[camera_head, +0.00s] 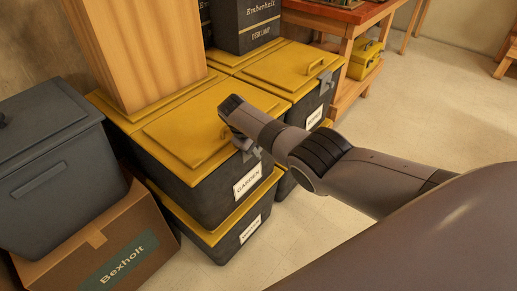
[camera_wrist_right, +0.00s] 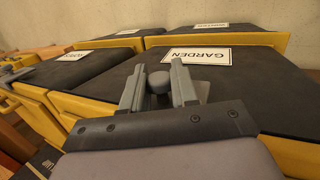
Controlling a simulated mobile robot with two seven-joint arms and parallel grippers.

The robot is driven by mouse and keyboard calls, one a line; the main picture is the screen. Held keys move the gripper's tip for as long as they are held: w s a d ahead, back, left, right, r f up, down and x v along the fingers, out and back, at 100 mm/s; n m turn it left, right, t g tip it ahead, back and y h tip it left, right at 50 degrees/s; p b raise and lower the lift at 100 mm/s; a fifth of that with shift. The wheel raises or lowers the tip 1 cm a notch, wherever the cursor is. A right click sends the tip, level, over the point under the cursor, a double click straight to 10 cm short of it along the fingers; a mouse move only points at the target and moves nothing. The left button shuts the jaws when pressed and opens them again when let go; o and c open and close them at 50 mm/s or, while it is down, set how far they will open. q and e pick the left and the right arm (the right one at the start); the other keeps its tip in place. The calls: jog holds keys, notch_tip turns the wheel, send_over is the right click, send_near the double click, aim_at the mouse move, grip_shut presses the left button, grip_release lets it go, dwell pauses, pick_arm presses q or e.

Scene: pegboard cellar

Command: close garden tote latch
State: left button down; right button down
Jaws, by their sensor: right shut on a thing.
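The garden tote (camera_head: 200,188) is a dark grey box with a yellow lid (camera_head: 190,135) and a white GARDEN label (camera_head: 247,183). It sits on top of another tote. Its grey latch (camera_head: 248,150) is at the front edge of the lid, partly hidden by my right gripper (camera_head: 236,128). In the right wrist view, my right gripper (camera_wrist_right: 159,75) has its two fingers on either side of the latch's rounded grey knob (camera_wrist_right: 159,82), shut on it. The tote's dark front (camera_wrist_right: 250,80) shows upside down there. My left gripper is not in view.
A neighbouring yellow-lidded tote (camera_head: 285,65) is behind right. A grey bin (camera_head: 50,165) on a Bexholt cardboard box (camera_head: 95,245) is at left. A workbench (camera_head: 345,25) stands behind; floor at right is clear.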

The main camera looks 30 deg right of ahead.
jog(key=c, duration=0.9)
grip_release()
jog(key=shift+f, duration=0.1)
jog(key=p+v, duration=0.3)
jog(key=v, duration=0.4)
jog(key=shift+p, duration=0.3)
